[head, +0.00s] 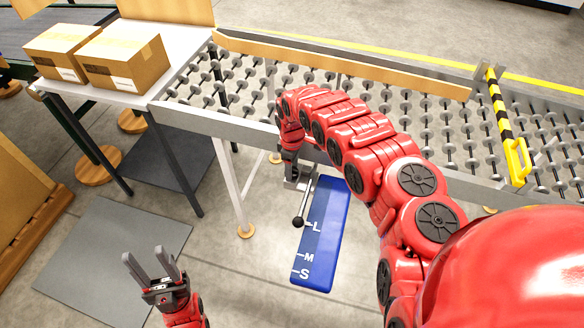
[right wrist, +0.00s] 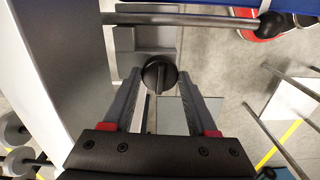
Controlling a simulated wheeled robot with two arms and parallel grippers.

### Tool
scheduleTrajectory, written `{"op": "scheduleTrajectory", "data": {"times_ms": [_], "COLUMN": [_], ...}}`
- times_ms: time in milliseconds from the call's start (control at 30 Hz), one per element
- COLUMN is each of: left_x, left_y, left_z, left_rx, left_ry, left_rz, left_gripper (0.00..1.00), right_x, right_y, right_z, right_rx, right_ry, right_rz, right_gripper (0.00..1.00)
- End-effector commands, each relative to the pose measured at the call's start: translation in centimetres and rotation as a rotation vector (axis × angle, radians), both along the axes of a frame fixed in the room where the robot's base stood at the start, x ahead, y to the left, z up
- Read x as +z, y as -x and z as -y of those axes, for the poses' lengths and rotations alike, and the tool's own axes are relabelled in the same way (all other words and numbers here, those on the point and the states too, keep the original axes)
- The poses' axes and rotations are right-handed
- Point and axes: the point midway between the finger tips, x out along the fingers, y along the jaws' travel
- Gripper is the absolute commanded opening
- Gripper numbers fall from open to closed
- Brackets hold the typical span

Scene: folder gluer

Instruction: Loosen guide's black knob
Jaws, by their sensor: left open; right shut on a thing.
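The black knob (right wrist: 158,73) is round with a raised ridge across its face. In the right wrist view it sits between the fingertips of my right gripper (right wrist: 158,80), which is shut on it. The knob is in front of a grey metal block (right wrist: 145,38) under the conveyor side. In the head view my right arm hides the knob and the right fingertips. My left gripper (head: 151,266) is open and empty, above the floor at the lower left.
A lever with a black ball end (head: 298,221) extends beside a blue scale marked L, M, S (head: 322,235); the lever also crosses the right wrist view (right wrist: 190,19). The roller conveyor (head: 235,90), boxes on a table (head: 125,55) and a yellow-black bar (head: 500,110) are around.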

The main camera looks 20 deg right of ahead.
Motion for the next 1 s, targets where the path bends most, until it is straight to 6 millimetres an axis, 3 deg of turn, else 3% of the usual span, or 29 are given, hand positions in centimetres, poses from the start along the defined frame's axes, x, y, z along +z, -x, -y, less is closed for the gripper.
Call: {"op": "scheduleTrajectory", "data": {"times_ms": [533, 567, 600, 700, 1000], "left_x": [0.0, 0.0, 0.0, 0.0, -0.02], "left_y": [0.0, 0.0, 0.0, 0.0, -0.01], "left_z": [0.0, 0.0, 0.0, 0.0, 0.0], "left_rx": [0.0, 0.0, 0.0, 0.0, 0.0], "left_ry": [0.0, 0.0, 0.0, 0.0, 0.0], "left_rz": [0.0, 0.0, 0.0, 0.0, 0.0], "left_gripper": [0.5, 0.5, 0.5, 0.5, 0.5], "right_x": [0.13, 0.13, 0.11, 0.09, 0.08], "right_y": [-0.18, -0.18, -0.17, -0.12, -0.05], "right_z": [-0.04, -0.04, -0.03, -0.04, -0.01], "right_rx": [0.024, 0.024, 0.024, 0.024, 0.023], "right_ry": [0.0, 0.0, 0.0, 0.0, 0.0], "right_rz": [0.005, 0.005, 0.005, 0.004, 0.001], "right_gripper": [0.03, 0.64, 0.71, 0.89, 0.89]}}
